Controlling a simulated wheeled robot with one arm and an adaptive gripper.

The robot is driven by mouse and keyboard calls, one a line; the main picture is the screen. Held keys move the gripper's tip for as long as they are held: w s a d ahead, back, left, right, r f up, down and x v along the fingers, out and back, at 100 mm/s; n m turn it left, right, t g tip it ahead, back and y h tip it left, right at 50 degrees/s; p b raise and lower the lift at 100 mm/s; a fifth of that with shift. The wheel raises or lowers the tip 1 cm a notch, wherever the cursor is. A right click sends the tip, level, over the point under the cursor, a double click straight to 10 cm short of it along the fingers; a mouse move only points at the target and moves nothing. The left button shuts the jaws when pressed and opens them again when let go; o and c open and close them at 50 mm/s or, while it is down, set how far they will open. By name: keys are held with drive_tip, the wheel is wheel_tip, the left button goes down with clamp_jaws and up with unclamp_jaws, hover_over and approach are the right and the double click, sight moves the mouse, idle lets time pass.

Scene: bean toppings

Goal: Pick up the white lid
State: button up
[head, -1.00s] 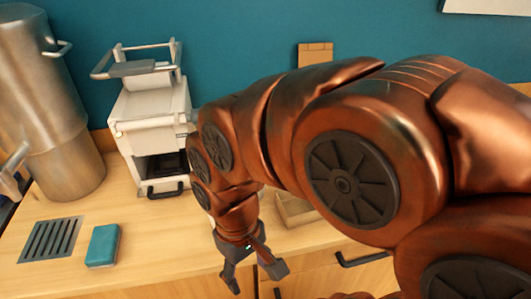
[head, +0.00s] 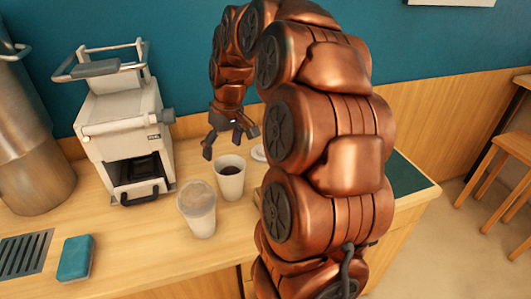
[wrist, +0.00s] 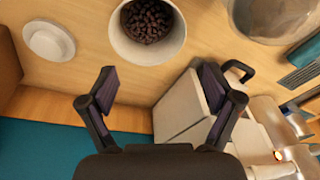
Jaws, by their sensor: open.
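The white lid (head: 258,153) lies on the wooden counter behind the cup of beans, partly hidden by my arm in the head view. In the wrist view the whole round lid (wrist: 48,40) shows at the upper left, with a raised centre. My gripper (head: 231,143) is open and empty, above the counter behind the cups and to the left of the lid. In the wrist view my gripper (wrist: 158,75) has its fingers spread, and the lid is beyond the left finger, apart from it.
A white cup (head: 231,188) holding dark beans stands near the lid. A translucent cup (head: 199,218) stands in front of it. A white coffee machine (head: 120,125) is to the left, with a blue sponge (head: 75,258) and a drain grille (head: 25,257) nearby. The blue wall (head: 190,60) rises behind.

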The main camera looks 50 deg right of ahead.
drive_tip(key=d+f+m+t+h, duration=0.1)
drive_tip(key=d+f, duration=0.2)
drive_tip(key=d, duration=1.8)
drive_tip(key=shift+w+p+x, duration=0.2)
drive_tip(key=shift+p+x, duration=0.3)
drive_tip(key=shift+x, duration=1.45)
drive_tip(key=shift+w+p+x, duration=0.2)
drive_tip(key=shift+p+x, duration=0.25)
drive_tip(key=shift+x, duration=1.55)
drive_tip(key=shift+w+p+x, duration=0.2)
drive_tip(key=shift+p+x, duration=0.3)
drive_tip(key=shift+x, duration=1.45)
drive_tip(key=shift+d+r, duration=0.1)
drive_tip(key=shift+r, duration=0.1)
drive_tip(key=c, duration=0.8)
